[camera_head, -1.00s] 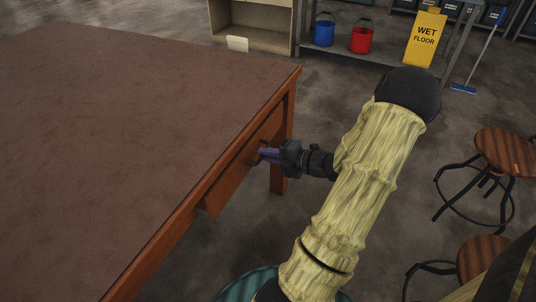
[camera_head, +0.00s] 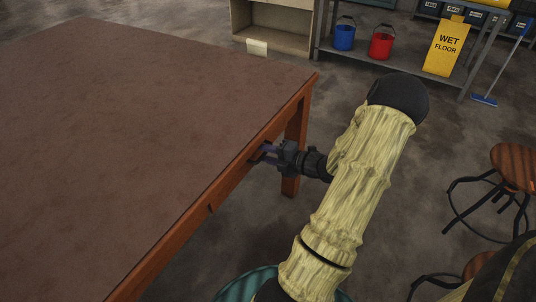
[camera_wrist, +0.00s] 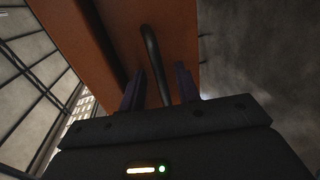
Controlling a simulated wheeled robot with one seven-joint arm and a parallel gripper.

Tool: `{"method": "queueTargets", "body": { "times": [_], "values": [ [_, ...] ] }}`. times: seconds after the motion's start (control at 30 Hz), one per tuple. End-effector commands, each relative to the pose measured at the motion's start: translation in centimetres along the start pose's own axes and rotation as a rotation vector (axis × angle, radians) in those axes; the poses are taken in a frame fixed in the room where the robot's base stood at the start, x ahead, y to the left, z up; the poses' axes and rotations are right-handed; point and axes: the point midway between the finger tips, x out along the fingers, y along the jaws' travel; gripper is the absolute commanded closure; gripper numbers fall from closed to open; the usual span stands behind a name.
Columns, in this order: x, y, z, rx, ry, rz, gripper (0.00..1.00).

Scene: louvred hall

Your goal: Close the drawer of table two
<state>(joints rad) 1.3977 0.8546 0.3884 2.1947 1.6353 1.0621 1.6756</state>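The brown table (camera_head: 150,110) fills the left of the head view. Its wooden drawer (camera_head: 232,188) is in the side facing my arm, and its front looks about level with the table's edge. Any small remaining gap cannot be judged. My gripper (camera_head: 265,152) is at the drawer front near the table's corner leg. In the wrist view, the orange-brown drawer front (camera_wrist: 115,30) has a dark bar handle (camera_wrist: 155,62). My gripper's two purple fingers (camera_wrist: 160,85) stand apart on either side of the handle, with visible gaps.
A table leg (camera_head: 292,150) stands just beyond my gripper. Round stools (camera_head: 514,166) are at the right. A shelf with a blue bucket (camera_head: 344,36), a red bucket (camera_head: 381,44) and a yellow wet floor sign (camera_head: 446,46) stands at the back. The floor between is clear.

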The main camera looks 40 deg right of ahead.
Motion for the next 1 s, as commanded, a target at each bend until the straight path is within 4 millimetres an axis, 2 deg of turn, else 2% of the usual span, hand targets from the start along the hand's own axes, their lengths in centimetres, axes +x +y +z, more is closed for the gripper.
{"method": "queueTargets", "body": {
  "times": [0.27,0.47,1.0],
  "values": [
    [-0.2,-0.1,0.0,0.001,-0.001,-0.002,0.68],
    [-1.8,0.1,0.1,0.001,-0.004,-0.002,0.68],
    [-12.2,0.2,0.0,0.002,-0.005,-0.002,0.68]
  ]
}}
